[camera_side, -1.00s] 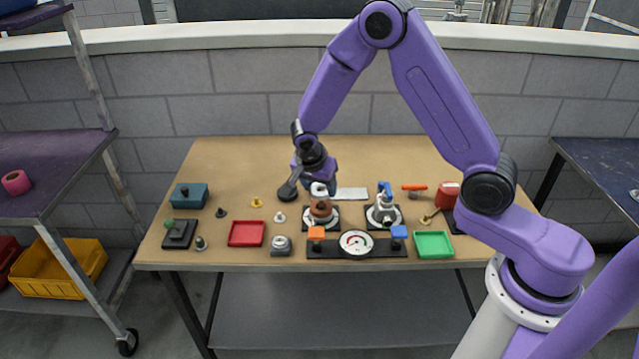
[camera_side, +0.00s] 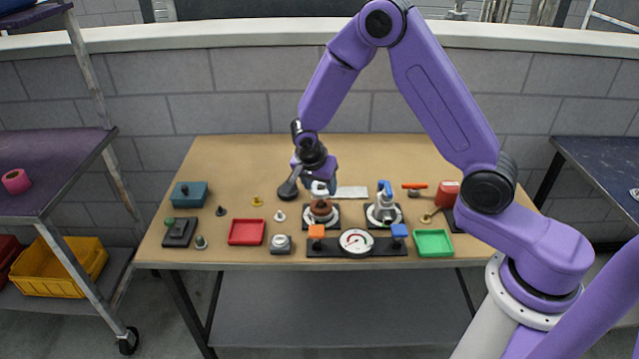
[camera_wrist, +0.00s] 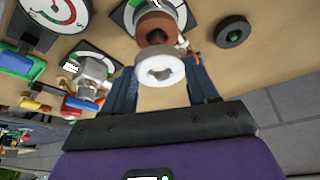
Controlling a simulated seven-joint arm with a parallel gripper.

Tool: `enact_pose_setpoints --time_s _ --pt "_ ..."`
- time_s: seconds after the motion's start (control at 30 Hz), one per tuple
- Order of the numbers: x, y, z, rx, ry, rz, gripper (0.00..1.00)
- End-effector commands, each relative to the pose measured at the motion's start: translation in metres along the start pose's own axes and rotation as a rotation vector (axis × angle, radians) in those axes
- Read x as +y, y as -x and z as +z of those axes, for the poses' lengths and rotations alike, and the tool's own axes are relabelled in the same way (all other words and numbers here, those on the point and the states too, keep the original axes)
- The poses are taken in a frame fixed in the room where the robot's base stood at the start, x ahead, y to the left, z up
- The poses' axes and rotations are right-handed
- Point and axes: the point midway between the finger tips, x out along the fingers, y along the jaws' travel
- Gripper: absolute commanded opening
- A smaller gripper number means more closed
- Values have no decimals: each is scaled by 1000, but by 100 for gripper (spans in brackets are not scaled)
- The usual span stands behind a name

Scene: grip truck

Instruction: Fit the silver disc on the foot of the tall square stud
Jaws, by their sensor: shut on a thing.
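My gripper (camera_wrist: 162,85) is shut on a pale silver disc (camera_wrist: 160,72), a thick ring with an irregular hole in its middle. In the side view the disc (camera_side: 320,187) shows as a small pale shape under my wrist. A brown rounded piece (camera_wrist: 156,27) stands just beyond the disc in the wrist view, on a round pale base with a dial-like plate. In the side view this brown piece (camera_side: 320,210) is just below the disc, and they look apart. I cannot clearly make out a tall square stud; the disc and fingers may hide part of the brown piece.
A dark round piece (camera_side: 288,190) lies left of my gripper. A second dial base with a silver fixture (camera_side: 384,208) stands to the right. A gauge bar (camera_side: 356,243), red tray (camera_side: 246,232) and green tray (camera_side: 433,243) are near the front edge. The table's back is mostly clear.

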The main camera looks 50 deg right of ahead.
Motion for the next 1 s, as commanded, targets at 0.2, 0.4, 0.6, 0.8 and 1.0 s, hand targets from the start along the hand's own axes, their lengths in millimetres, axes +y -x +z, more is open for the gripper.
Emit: enact_pose_setpoints --time_s 0.2,0.4,0.6,0.8,1.0 --pt "0 -4 2 0 -1 0 26" --pt "0 -9 4 1 1 0 26" --pt "0 -14 6 0 -1 0 26" --pt "0 -16 7 0 0 0 26" --pt "0 -16 6 0 0 0 26"
